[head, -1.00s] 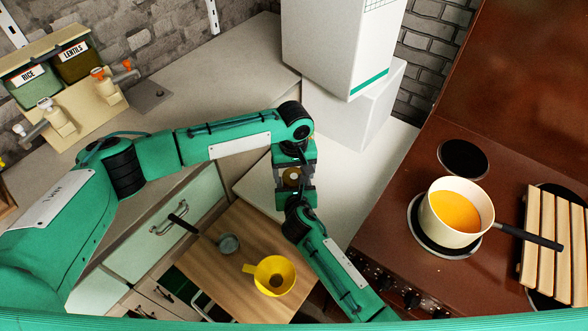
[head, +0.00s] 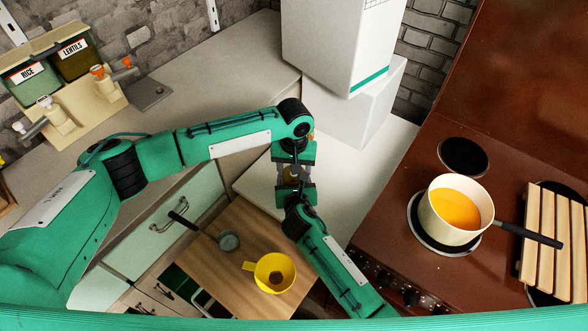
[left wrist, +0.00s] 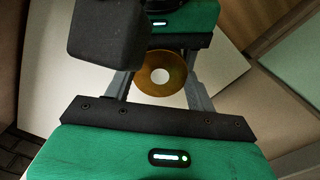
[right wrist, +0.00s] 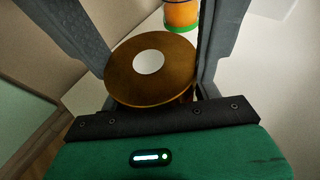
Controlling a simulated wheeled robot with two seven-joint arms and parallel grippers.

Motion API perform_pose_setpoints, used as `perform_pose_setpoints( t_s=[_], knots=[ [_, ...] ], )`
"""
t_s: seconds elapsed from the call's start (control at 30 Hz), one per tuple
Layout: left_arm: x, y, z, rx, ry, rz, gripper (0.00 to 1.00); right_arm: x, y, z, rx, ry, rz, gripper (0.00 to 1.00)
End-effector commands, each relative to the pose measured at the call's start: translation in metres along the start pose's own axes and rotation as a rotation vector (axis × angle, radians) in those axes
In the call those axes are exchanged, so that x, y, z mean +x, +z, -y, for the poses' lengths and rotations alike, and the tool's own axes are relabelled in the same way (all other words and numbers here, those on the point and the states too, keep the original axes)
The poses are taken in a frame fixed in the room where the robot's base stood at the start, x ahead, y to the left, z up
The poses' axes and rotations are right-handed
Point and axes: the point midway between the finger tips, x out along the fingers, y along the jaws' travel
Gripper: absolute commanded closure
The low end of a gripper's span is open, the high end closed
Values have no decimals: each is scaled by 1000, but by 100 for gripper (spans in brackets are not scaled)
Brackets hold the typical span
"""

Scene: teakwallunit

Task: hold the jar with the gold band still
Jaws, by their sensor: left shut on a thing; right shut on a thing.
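The jar with the gold band (head: 293,173) is between my two grippers, in the middle of the head view and mostly hidden by them. A gold-brown disc end of it with a pale round centre shows in the left wrist view (left wrist: 145,77) and, larger, in the right wrist view (right wrist: 125,75). My left gripper (head: 294,167) is shut on it from above in the head view. My right gripper (head: 294,181) faces it from below and is shut on it too. I cannot tell which part each gripper grips.
White boxes (head: 335,50) stand behind the grippers. A yellow funnel (head: 262,268) and a ladle (head: 228,241) lie on a wooden board below. A pot (head: 435,215) of orange liquid and a slatted rack (head: 555,245) are at right. An orange-and-green object (right wrist: 181,14) stands beyond.

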Motion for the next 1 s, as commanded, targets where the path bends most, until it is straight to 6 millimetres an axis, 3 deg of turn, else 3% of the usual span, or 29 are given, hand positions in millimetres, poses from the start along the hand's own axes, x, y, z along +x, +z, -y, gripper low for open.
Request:
perform_pose_setpoints(
  t_s=[0.13,0.17,0.23,0.27,0.57,1.0],
  knots=[
    [0,0,0,-2,-1,-1,71,0,-1,0,0,-1,-1,100],
    [0,0,1,-2,-1,-1,38,0,-1,1,0,-1,-1,100],
    [0,0,0,-3,-1,-1,24,0,-1,1,0,-1,-1,100],
    [0,0,0,-3,-1,-1,22,0,-1,1,0,-1,-1,100],
    [-2,0,0,-3,0,-1,22,0,-1,0,0,-1,-1,100],
    [-45,0,0,-4,0,0,22,0,-1,0,0,-1,-1,100]
  ],
)
